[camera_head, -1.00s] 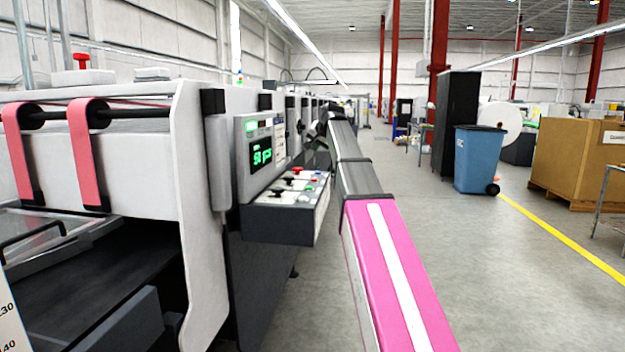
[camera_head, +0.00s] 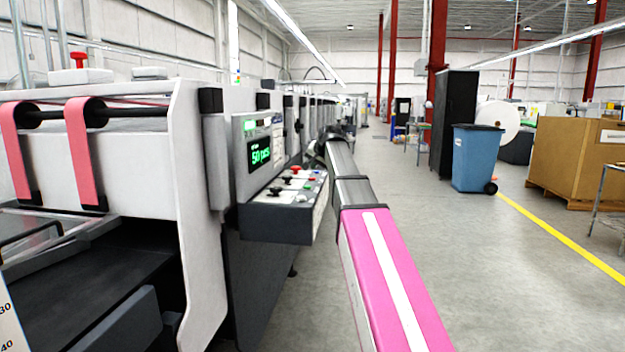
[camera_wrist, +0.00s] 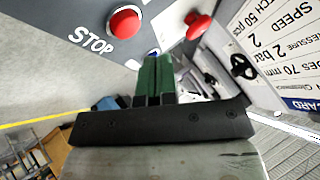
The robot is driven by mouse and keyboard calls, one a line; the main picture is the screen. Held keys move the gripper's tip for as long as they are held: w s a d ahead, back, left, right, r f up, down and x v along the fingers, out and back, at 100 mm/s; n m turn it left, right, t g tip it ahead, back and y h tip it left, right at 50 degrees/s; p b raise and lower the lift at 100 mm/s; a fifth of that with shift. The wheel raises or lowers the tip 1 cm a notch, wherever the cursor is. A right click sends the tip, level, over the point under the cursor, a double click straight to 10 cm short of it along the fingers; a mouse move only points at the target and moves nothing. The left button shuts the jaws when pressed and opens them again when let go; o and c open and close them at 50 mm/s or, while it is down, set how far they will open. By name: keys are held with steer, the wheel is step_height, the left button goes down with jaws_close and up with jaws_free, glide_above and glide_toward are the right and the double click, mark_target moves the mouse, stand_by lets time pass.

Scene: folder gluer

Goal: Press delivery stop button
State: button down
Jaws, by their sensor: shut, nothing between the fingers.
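A round red button (camera_wrist: 125,22) sits beside the printed word STOP on a grey panel face in the wrist view. My gripper (camera_wrist: 154,64) has green fingers, shut and empty, pointing toward the panel just below and between the two red parts. I cannot tell whether the fingertips touch anything. A small blue button shows partly behind the fingertips. In the head view, the control box (camera_head: 277,222) juts from the machine under a green "50 pcs" display (camera_head: 260,153); my gripper is hidden there behind my arm.
The folder gluer (camera_head: 190,200) with pink belts (camera_head: 84,150) fills the left side. Open grey floor lies to the right of my arm. Farther right are a blue bin (camera_head: 478,160), a black cabinet (camera_head: 456,120) and a brown box (camera_head: 575,160).

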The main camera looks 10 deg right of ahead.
steer(key=shift+f, duration=0.65)
steer(key=shift+f, duration=0.1)
stand_by(1.5)
steer(key=shift+f, duration=0.3)
steer(key=shift+f, duration=0.5)
stand_by(1.0)
steer(key=shift+r, duration=0.9)
steer(key=shift+r, duration=0.15)
steer(key=shift+r, duration=2.35)
